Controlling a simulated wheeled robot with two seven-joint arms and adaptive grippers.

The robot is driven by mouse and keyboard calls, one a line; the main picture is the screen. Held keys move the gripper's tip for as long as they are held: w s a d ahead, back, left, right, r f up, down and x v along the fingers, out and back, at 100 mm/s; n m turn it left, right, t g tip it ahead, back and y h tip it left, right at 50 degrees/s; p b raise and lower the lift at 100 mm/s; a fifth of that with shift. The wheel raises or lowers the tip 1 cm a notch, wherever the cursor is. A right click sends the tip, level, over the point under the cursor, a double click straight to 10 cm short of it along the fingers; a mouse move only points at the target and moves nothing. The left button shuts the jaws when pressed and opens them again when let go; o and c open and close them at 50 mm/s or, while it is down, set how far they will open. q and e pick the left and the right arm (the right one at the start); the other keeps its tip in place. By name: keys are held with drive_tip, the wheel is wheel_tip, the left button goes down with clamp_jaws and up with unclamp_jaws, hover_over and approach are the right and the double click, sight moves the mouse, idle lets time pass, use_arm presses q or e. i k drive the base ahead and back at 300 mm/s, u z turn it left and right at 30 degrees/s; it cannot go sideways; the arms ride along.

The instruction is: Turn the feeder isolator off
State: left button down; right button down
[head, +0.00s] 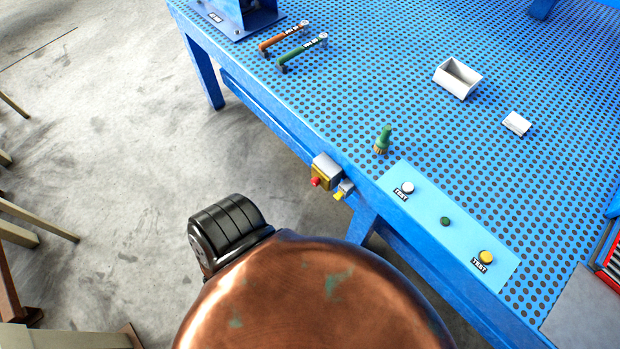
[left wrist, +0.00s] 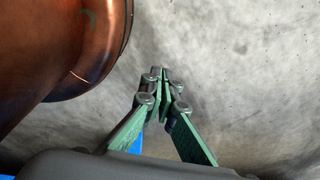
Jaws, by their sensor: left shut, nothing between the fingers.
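On the front edge of the blue bench, a grey and yellow box with a red knob (head: 316,182) is mounted. Just right of it is a smaller grey box with a yellow part (head: 341,192). I cannot tell from any readable label which of these is the feeder isolator, nor the position of either control. My left gripper (left wrist: 163,78) shows in the left wrist view, with green fingers shut and empty above the grey floor, touching no control. It does not show in the head view. My right gripper is in neither view.
The perforated blue bench (head: 400,60) carries an orange lever (head: 280,40), a green lever (head: 300,52), a white bin (head: 457,78), a green-handled brush (head: 384,139) and a light-blue panel (head: 425,207) with buttons. Wooden furniture (head: 35,222) stands at left. Concrete floor between is clear.

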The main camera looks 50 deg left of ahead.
sight(315, 181)
drive_tip(key=z, duration=1.35)
drive_tip(key=k, duration=2.1)
drive_tip(key=u, duration=2.55)
